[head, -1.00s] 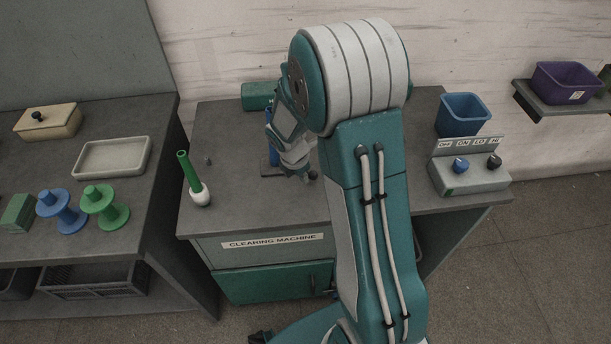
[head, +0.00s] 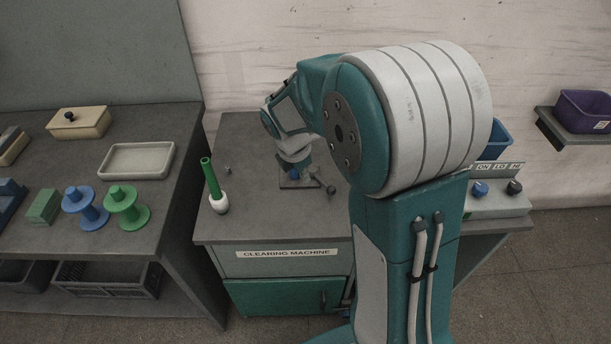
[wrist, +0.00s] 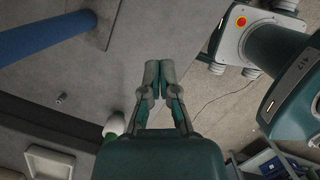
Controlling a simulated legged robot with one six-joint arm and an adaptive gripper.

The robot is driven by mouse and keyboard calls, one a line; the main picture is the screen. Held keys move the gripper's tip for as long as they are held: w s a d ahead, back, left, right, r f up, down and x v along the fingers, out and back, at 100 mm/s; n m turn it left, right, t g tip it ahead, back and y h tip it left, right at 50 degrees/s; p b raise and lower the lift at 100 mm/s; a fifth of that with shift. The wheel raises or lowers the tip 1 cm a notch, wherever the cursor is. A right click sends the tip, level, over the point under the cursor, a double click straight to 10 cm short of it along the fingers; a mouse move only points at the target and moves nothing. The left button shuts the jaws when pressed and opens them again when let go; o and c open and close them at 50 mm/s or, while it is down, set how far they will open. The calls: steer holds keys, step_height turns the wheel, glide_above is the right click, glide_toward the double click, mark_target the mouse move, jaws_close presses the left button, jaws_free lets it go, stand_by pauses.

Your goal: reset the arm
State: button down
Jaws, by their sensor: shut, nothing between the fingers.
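My gripper (wrist: 159,72) is shut and empty in the wrist view, its two fingers together over the grey bench top. In the head view my wrist hangs above the clearing machine bench (head: 240,228), and the fingers are small and hard to make out. My arm is bent, with its large elbow joint at the centre right. A blue post (wrist: 45,38) on a square plate (wrist: 100,22) stands apart from the fingers in the wrist view. In the head view the wrist hides most of the post.
The left table holds a green spool (head: 127,212), a blue spool (head: 85,212), a pale tray (head: 135,162) and a lidded box (head: 79,125). A switch box (head: 497,204) and blue bin stand right, partly hidden by my arm.

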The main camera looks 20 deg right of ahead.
steer(key=s+a+r+m+t+y, duration=0.1)
steer(key=s+r+m+t, duration=0.1)
steer(key=s+r+m, duration=0.5)
steer(key=s+a+r+m+t+y, duration=0.1)
steer(key=s+a+r+m+t, duration=0.1)
steer(key=s+r+m, duration=0.6)
steer(key=s+m+t, duration=0.1)
steer(key=s+m, duration=0.4)
steer(key=shift+s+a+y, duration=0.15)
steer(key=shift+s+y, duration=0.1)
steer(key=shift+y, duration=0.05)
